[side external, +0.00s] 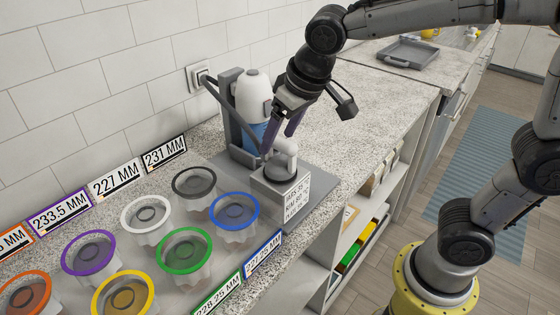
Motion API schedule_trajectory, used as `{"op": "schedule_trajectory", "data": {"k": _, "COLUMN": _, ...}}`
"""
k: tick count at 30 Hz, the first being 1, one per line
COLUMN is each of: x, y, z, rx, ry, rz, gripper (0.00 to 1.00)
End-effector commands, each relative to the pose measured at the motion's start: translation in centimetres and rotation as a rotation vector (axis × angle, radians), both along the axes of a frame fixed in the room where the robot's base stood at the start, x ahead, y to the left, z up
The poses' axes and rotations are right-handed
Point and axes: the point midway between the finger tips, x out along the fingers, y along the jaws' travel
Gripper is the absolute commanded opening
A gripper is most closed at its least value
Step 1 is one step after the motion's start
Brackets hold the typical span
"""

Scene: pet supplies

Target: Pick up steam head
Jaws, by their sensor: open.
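What looks like the steam head (287,163), a small whitish bent piece on a dark round base, sits upright on a light grey box with a printed label (294,197). My gripper (278,144) points down just above and to the left of it, with its dark purple fingers apart. The fingertips are close to its top; I cannot tell whether they touch it. Nothing shows between the fingers. Part of the piece's upper left side is hidden by the gripper.
A white and blue bottle-like unit (253,95) on a grey stand (232,115) is right behind the gripper, near the tiled wall. Several coloured-rim cups (185,249) and size labels (115,179) fill the left counter. The counter's right side is clear up to a grey tray (410,53).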

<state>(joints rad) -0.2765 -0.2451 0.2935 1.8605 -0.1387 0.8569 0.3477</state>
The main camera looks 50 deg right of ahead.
Motion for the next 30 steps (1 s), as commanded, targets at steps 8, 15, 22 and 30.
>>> {"op": "schedule_trajectory", "data": {"k": 8, "x": 1.2, "y": -0.6, "z": -3.7, "rx": -0.001, "ry": 0.005, "rz": 0.0, "gripper": 0.76}}
{"op": "schedule_trajectory", "data": {"k": 15, "x": 1.7, "y": -0.6, "z": -4.6, "rx": -0.001, "ry": 0.002, "rz": 0.0, "gripper": 0.76}}
{"op": "schedule_trajectory", "data": {"k": 22, "x": 1.7, "y": -0.6, "z": -4.6, "rx": 0.0, "ry": 0.002, "rz": 0.0, "gripper": 0.58}}
{"op": "schedule_trajectory", "data": {"k": 30, "x": 1.7, "y": -0.5, "z": -4.6, "rx": 0.0, "ry": 0.002, "rz": 0.0, "gripper": 0.1}}
